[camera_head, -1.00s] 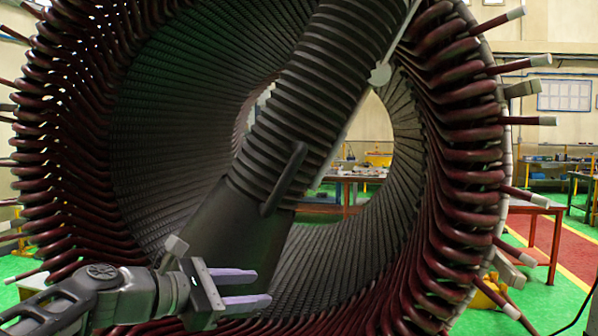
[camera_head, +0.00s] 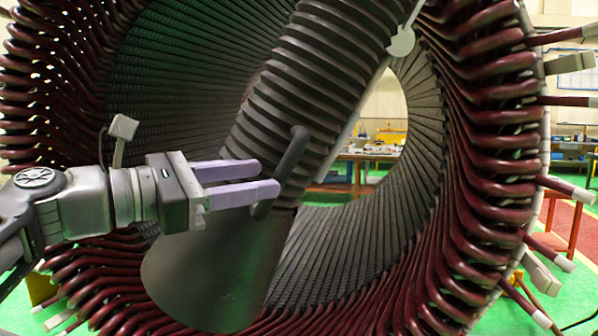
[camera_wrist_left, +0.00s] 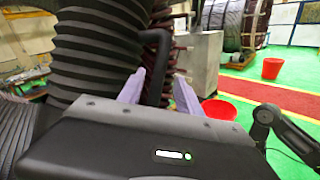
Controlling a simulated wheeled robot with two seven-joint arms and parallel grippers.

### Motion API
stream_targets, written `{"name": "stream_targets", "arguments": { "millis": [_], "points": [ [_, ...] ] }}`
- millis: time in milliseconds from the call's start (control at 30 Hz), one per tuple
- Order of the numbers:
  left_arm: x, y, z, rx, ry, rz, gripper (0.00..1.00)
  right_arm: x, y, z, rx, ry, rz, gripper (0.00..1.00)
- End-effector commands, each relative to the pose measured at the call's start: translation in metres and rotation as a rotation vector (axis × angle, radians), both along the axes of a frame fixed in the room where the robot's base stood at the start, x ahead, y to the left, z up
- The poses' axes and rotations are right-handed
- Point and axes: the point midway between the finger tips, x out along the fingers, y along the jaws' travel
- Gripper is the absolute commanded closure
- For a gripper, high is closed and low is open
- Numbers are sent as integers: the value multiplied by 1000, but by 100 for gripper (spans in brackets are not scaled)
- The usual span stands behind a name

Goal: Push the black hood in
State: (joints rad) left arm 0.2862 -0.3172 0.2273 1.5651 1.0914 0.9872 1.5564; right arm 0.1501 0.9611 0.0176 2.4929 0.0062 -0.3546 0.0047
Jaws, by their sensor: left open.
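The black hood (camera_head: 225,262) is a dark cone with a ribbed bellows sleeve above it, slanting inside the stator bore. Its black bar handle (camera_head: 288,165) stands out at the joint of cone and sleeve. My left gripper (camera_head: 268,180) is open, with its pale purple fingers reaching the lower part of the handle. In the left wrist view the handle (camera_wrist_left: 157,65) shows just beyond and between the two fingertips (camera_wrist_left: 158,88). Whether the fingers touch it I cannot tell. My right gripper is not in view.
The stator's dark red winding ends (camera_head: 490,150) ring the bore, with rods sticking outward at the right. Red buckets (camera_wrist_left: 219,109) stand on the green floor in the left wrist view. A workbench (camera_head: 365,160) shows through the bore.

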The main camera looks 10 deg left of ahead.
Motion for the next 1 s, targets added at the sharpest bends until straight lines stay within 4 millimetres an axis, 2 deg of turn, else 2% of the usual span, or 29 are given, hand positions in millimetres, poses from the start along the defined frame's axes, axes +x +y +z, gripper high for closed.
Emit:
{"name": "stream_targets", "arguments": {
  "millis": [267,700,1000],
  "points": [
    [11,-11,1,0,2,-2,59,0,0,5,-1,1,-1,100],
    [52,-53,1,1,1,-1,59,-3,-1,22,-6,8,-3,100],
    [55,-56,-1,1,1,0,59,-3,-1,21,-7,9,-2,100]
  ]
}}
